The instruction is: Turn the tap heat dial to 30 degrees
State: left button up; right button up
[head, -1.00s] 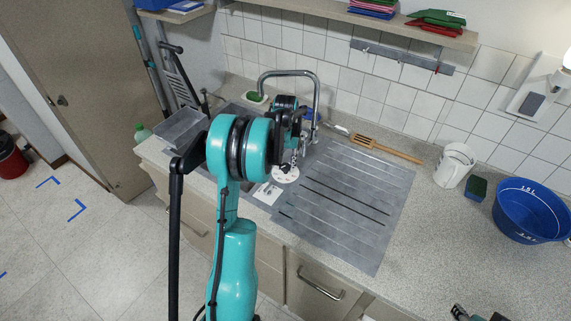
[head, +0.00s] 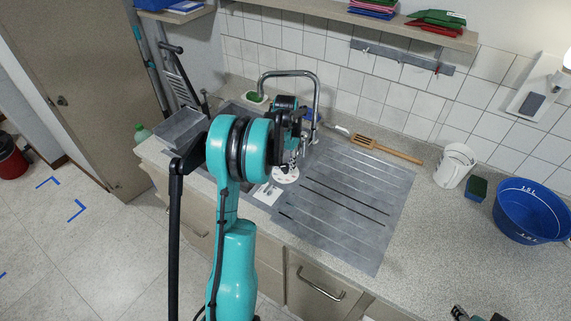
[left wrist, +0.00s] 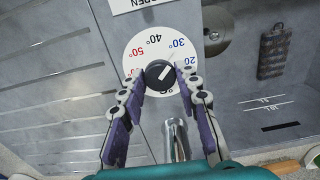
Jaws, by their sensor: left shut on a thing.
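The tap heat dial is a white round plate with a black knob (left wrist: 159,74), and it shows best in the left wrist view. Its printed numbers run from 20° on the right past 30° and 40° to 50° on the left. The knob's white mark points up and right, towards the stretch between 20° and 30°; its exact reading is unclear. My left gripper (left wrist: 161,72) has a fingertip on each side of the knob and is shut on it. In the head view the dial plate (head: 287,175) is partly hidden by my left gripper (head: 290,160). My right gripper (head: 478,314) barely shows at the bottom edge.
A curved metal tap (head: 317,95) rises behind my left gripper. The grey drainboard (head: 345,200) lies right of the dial. A wooden spatula (head: 385,148), white jug (head: 455,165), sponge (head: 477,188) and blue basin (head: 530,212) are farther right. The front right counter is clear.

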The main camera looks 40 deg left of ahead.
aim_at(285, 166)
pick_arm(q)
jog(key=o, duration=1.2)
jog(key=shift+c, duration=0.2)
notch_tip(285, 166, up, 12)
